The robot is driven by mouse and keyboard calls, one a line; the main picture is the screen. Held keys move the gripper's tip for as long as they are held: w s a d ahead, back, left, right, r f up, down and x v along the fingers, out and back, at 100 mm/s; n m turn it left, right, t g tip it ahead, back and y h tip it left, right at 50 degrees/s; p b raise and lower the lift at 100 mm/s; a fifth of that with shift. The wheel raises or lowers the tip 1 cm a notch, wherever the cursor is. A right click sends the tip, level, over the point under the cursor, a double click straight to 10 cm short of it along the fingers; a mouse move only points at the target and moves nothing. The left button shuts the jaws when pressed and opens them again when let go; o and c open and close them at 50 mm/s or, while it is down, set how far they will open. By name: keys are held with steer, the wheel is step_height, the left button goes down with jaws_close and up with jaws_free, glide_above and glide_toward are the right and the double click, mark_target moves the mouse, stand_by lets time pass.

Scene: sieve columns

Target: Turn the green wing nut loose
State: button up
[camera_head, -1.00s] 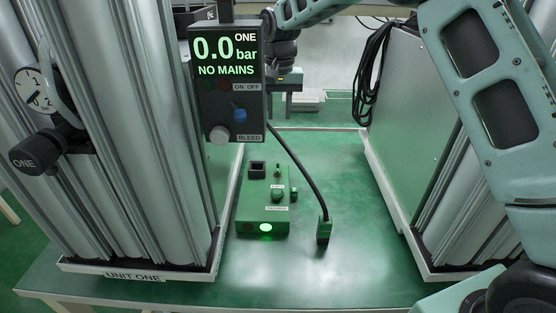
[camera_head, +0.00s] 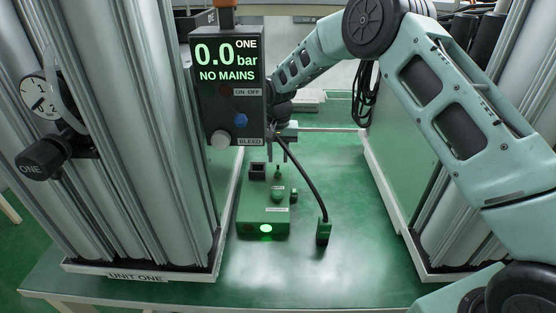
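A low green box (camera_head: 262,219) stands on the green bench top, with a lit round light on its front. Several small green parts sit on or behind it: a rounded knob (camera_head: 277,194), a small upright piece (camera_head: 278,173) and a small piece at its right side (camera_head: 294,196). Which one is the green wing nut I cannot tell at this size. My gripper (camera_head: 287,133) is above and behind the box, partly hidden by the display panel (camera_head: 226,75).
The panel reads 0.0 bar, NO MAINS. Columns of UNIT ONE (camera_head: 137,277) stand at left, more columns at right. The bench front is clear.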

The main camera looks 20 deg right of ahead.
steer(key=shift+f, duration=1.4)
steer(key=shift+c, duration=0.3)
jaws_close()
